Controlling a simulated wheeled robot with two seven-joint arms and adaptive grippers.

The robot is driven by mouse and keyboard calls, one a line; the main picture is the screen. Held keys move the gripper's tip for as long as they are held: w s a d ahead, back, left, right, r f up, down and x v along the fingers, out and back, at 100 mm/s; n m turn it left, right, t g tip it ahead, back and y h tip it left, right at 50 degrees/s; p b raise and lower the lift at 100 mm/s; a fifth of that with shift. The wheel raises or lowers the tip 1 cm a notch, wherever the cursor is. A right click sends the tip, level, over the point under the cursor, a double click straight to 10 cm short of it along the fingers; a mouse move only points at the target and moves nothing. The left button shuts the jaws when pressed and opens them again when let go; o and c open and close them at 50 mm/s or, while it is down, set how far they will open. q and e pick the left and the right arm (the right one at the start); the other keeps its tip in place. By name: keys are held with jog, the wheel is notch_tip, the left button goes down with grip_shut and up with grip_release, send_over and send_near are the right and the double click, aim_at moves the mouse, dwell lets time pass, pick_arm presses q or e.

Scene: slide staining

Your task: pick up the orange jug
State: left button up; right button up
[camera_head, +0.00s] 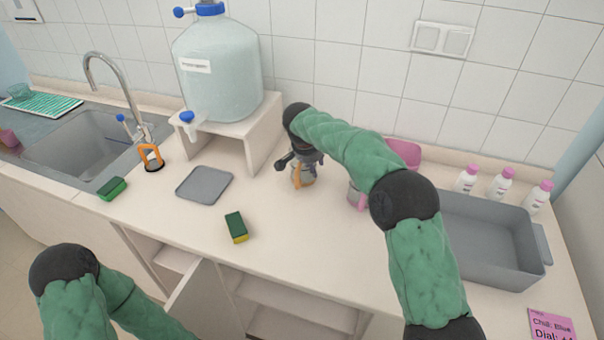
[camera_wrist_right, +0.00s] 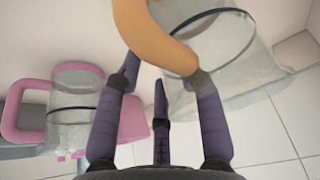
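The orange jug (camera_head: 306,179) stands on the counter in the head view, a clear body with an orange handle, partly covered by my right gripper. In the right wrist view the clear jug body (camera_wrist_right: 228,48) and its curved orange handle (camera_wrist_right: 150,30) fill the top. My right gripper (camera_wrist_right: 165,70) has its fingers spread, their tips at the handle; a firm hold does not show. It also shows in the head view (camera_head: 297,162). My left arm is at the lower left; its gripper is out of view.
A pink-handled jug (camera_head: 356,196) stands just right, also in the wrist view (camera_wrist_right: 75,115). A grey tub (camera_head: 485,240) and white bottles (camera_head: 501,184) are farther right. The water tank's stand (camera_head: 235,130) is at the left. A sponge (camera_head: 236,227) and grey tray (camera_head: 204,186) lie nearer.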

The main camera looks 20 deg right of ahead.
jog(key=shift+x, duration=0.95)
grip_shut()
jog(key=shift+r, duration=0.1)
